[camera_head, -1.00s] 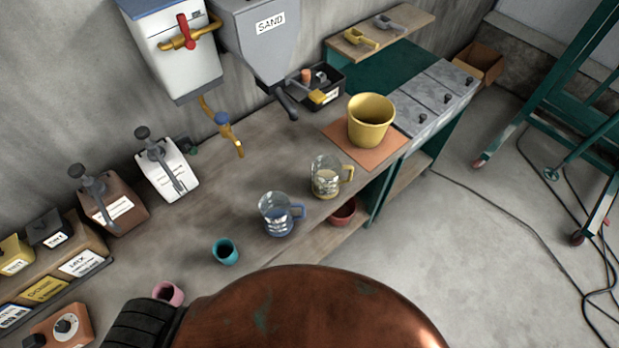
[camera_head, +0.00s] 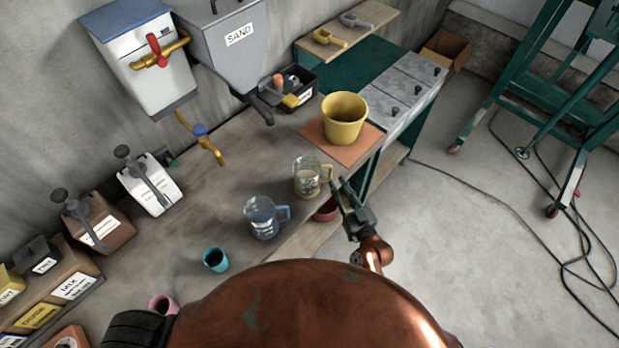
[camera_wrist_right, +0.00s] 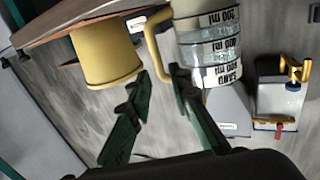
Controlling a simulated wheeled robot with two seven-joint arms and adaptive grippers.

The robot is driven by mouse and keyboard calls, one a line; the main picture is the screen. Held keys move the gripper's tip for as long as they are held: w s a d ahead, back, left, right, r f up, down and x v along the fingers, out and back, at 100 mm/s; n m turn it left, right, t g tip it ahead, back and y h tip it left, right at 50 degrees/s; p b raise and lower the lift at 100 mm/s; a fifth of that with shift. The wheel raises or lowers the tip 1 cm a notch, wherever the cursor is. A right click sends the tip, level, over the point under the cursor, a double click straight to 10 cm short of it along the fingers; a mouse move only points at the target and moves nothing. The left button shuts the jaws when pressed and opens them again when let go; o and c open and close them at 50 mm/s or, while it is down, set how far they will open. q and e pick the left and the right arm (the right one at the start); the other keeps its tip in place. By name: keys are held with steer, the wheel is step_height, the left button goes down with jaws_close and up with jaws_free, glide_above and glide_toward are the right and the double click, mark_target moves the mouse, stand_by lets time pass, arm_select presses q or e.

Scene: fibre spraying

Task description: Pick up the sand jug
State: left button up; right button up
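The sand jug (camera_head: 305,181) is a clear measuring jug with a yellow handle, upright near the front edge of the workbench. In the right wrist view the jug (camera_wrist_right: 208,52) shows a white label with "SAND" upside down. My right gripper (camera_head: 342,186) is just right of the jug, by its handle. In the right wrist view the gripper (camera_wrist_right: 161,76) is open, with the yellow handle (camera_wrist_right: 156,42) ahead between its fingertips. I cannot tell whether they touch. My left gripper is not in view.
A blue-handled jug (camera_head: 262,218) stands close by on the left, with a teal cup (camera_head: 216,259) beyond it. A yellow bucket (camera_head: 345,118) stands on an orange mat (camera_head: 367,150) behind. A red bowl (camera_head: 326,210) sits below the bench edge.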

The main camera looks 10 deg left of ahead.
mark_target(331, 171)
steer(key=p+x, duration=0.1)
steer(key=x, duration=0.6)
steer(key=shift+w, duration=0.15)
jaws_close()
stand_by(0.4)
steer(key=shift+r, duration=0.1)
